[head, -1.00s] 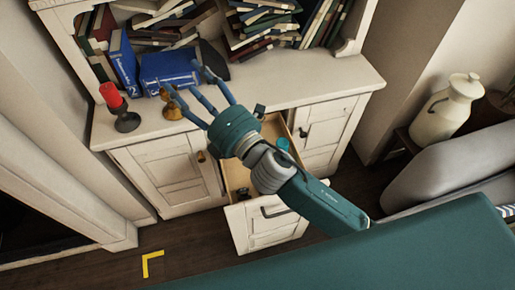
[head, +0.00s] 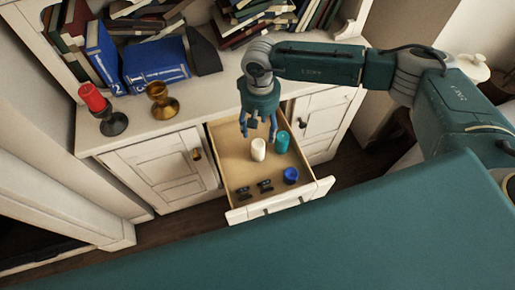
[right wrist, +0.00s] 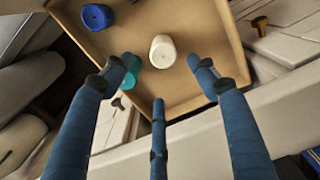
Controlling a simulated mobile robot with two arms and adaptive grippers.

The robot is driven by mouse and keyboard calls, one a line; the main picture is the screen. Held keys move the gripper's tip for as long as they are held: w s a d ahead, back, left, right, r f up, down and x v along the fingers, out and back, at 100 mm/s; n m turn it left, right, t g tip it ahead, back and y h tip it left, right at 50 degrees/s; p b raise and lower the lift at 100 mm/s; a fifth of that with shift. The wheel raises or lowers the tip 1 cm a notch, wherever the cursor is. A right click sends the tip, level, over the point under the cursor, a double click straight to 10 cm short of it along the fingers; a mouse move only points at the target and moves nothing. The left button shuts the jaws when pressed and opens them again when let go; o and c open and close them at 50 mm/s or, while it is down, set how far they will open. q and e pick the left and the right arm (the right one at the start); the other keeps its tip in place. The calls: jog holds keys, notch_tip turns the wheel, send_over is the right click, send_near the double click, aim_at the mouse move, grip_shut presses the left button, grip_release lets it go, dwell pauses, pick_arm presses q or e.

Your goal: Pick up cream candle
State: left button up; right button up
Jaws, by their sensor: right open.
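The cream candle (head: 258,149) stands upright in the open drawer (head: 229,139), beside the teal candle (head: 281,142). My right gripper (head: 258,132) is open and points down into the drawer, just behind and above the cream candle. In the right wrist view the cream candle (right wrist: 162,51) shows beyond the spread fingers (right wrist: 158,90), with nothing held. The teal candle (right wrist: 131,69) is partly hidden there by a finger. My left gripper is not in view.
The drawer also holds a blue candle (head: 290,175) and two small dark objects (head: 254,190). On the cabinet top stand a red candle in a dark holder (head: 114,122), a brass goblet (head: 161,100) and blue books (head: 156,64).

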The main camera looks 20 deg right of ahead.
aim_at(258, 144)
notch_tip(258, 144, down, 5)
jog(key=shift+a+r+b, duration=0.1)
jog(key=shift+r+b, duration=0.1)
jog(key=shift+b, duration=0.75)
jog(key=f+b, duration=0.2)
jog(key=f, duration=0.3)
jog(key=shift+a+f, duration=0.2)
jog(key=shift+r, duration=0.1)
jog(key=c, duration=1.3)
